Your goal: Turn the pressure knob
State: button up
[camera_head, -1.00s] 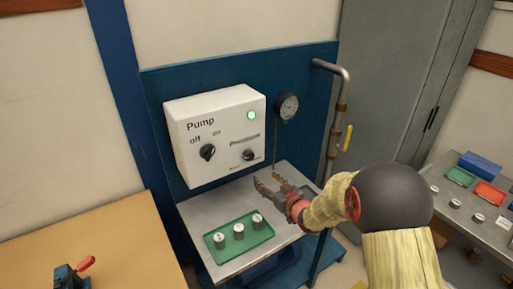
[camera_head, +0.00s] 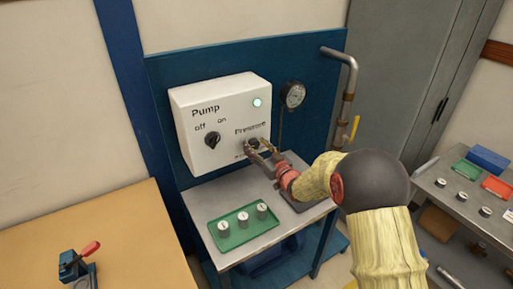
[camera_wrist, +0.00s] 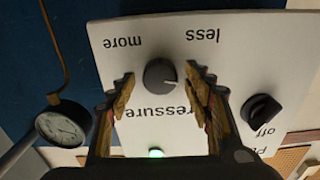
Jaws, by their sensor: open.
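The pressure knob (camera_wrist: 160,75) is a round dark dial with a light pointer mark, on the white pump box (camera_head: 229,98). In the wrist view the box appears upside down, with "more" and "less" lettered beyond the knob. My gripper (camera_wrist: 160,84) is open, with one finger on each side of the knob and a gap showing at both sides. In the head view my gripper (camera_head: 253,147) is at the box's front and partly covers the knob. The green lamp (camera_head: 257,102) is lit. I cannot tell the pressure gauge's (camera_head: 294,95) reading.
The black off/on switch (camera_head: 212,140) sits left of the knob. A green tray (camera_head: 233,239) with three small cylinders stands on the bench (camera_head: 212,205) below. A pipe with a yellow handle (camera_head: 355,128) runs at the right of the blue panel.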

jog(key=shift+c, duration=1.3)
jog(key=c, duration=0.9)
